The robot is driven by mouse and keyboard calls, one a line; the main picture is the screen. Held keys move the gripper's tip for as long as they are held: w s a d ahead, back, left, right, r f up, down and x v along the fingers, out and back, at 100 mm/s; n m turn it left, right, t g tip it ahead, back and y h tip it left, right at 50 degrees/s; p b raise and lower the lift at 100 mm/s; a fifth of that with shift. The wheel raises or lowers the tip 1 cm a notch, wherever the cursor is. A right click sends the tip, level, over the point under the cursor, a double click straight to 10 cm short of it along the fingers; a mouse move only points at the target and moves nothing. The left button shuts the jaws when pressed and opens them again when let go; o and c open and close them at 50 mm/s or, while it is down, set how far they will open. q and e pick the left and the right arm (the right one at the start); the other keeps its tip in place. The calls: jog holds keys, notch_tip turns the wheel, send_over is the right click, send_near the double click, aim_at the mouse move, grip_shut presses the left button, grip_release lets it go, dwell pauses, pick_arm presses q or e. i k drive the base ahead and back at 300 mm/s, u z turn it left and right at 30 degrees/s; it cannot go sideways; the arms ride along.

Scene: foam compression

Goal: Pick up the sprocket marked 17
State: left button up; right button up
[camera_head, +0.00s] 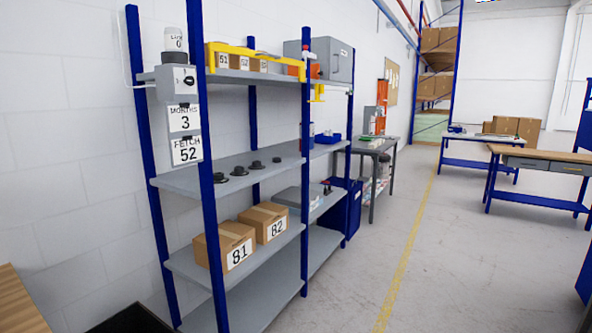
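Several small dark round parts sit in a row on the middle shelf (200,184) of the blue-posted rack, and they look like sprockets. They are the nearest part (220,178), then another (238,171), another (257,165) and the farthest and smallest (277,160). No number can be read on any of them, so I cannot tell which is marked 17. Neither of my grippers is in view.
Boxes marked 81 (225,248) and 82 (265,221) stand on the shelf below. Signs reading "MONTHS 3" (184,119) and "FETCH 52" (187,150) hang at the rack's near end. A blue post (208,190) stands in front. The floor (340,280) to the right is clear.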

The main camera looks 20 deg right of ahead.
aim_at(239, 171)
jog(key=z, duration=0.45)
jog(key=i, duration=2)
jog(key=u, duration=0.15)
